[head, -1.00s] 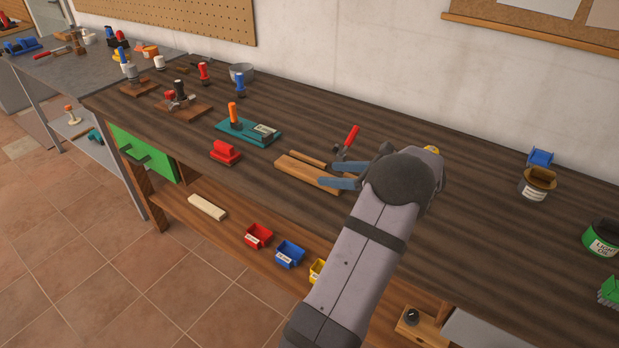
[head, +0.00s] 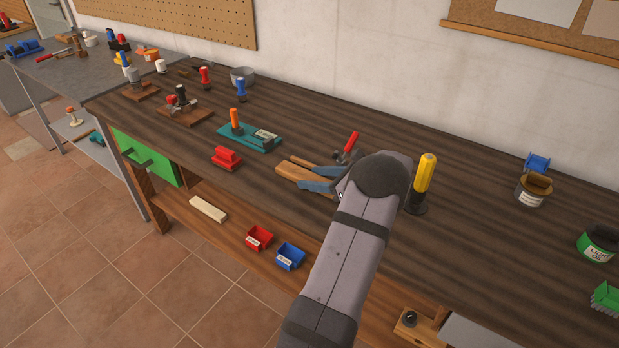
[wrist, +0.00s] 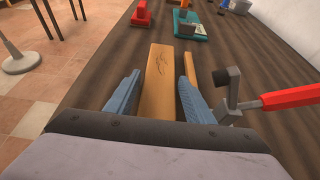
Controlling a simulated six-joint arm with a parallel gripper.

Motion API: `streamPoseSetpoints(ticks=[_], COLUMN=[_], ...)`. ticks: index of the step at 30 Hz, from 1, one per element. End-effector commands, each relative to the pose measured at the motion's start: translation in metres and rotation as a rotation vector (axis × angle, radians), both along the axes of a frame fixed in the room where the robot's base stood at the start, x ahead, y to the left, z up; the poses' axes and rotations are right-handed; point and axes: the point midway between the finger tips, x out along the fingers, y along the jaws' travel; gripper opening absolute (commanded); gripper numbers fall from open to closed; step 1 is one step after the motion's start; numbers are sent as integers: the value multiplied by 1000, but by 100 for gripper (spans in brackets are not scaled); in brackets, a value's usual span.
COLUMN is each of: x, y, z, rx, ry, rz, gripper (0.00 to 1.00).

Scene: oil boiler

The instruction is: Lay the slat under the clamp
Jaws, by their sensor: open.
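A wide tan wooden slat (head: 294,172) lies on the dark bench. In the wrist view the slat (wrist: 161,72) runs away from me, with a dark scribble on top. A thinner wooden strip (wrist: 191,72) lies along its right side. The clamp (head: 348,147) has a red handle and stands just behind the slat; its grey metal arm and red handle (wrist: 290,99) show at right in the wrist view. My gripper (wrist: 158,66) is open, with one blue finger on each side of the slat and gaps beside it. The near end of the slat is hidden by my gripper.
A red block (head: 226,157) and a teal fixture with an orange handle (head: 236,122) stand left of the slat. A yellow-handled tool (head: 424,175) stands close to the right of my arm. The bench between it and the brown tin (head: 532,192) is clear.

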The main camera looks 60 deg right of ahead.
Motion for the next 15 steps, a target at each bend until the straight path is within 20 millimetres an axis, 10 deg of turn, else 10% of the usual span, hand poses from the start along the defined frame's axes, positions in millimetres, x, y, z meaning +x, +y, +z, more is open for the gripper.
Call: streamPoseSetpoints(ticks=[5,10,15], x=[0,0,0], y=[0,0,0], z=[0,0,0], rx=[0,0,-1], ry=[0,0,0], rz=[0,0,0], gripper=[48,13,10])
